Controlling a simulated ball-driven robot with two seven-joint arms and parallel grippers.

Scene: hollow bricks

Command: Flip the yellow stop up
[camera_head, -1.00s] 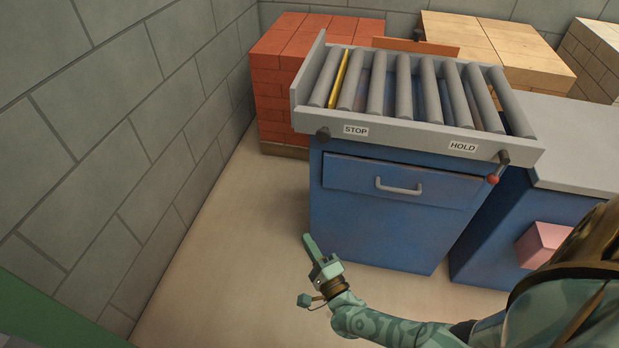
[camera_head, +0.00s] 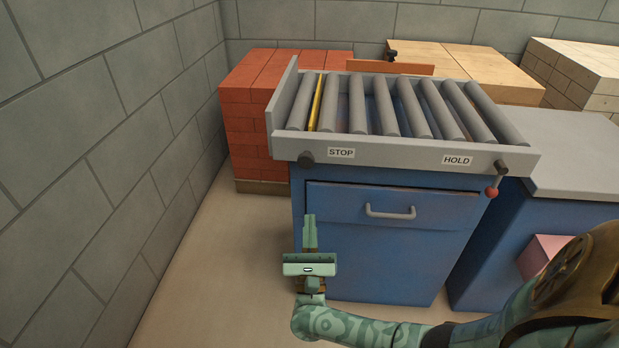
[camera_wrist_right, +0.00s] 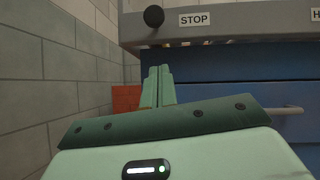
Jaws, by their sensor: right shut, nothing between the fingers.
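The yellow stop (camera_head: 315,103) is a thin yellow strip lying between two grey rollers near the left end of the roller conveyor (camera_head: 400,150). On the conveyor's front rail is a dark round knob (camera_head: 305,160) beside the STOP label (camera_head: 341,153). The knob (camera_wrist_right: 153,16) and the label (camera_wrist_right: 195,19) also show in the right wrist view, at the top. My right gripper (camera_head: 309,217) is shut and empty, pointing up in front of the blue cabinet, below the knob and apart from it. Its fingers (camera_wrist_right: 159,74) stand together in the wrist view. My left gripper is out of view.
A HOLD label (camera_head: 457,160) and a lever with a red ball (camera_head: 491,192) are at the rail's right end. The blue cabinet has a drawer handle (camera_head: 390,212). Red bricks (camera_head: 250,110) stand behind left. Floor at left is free.

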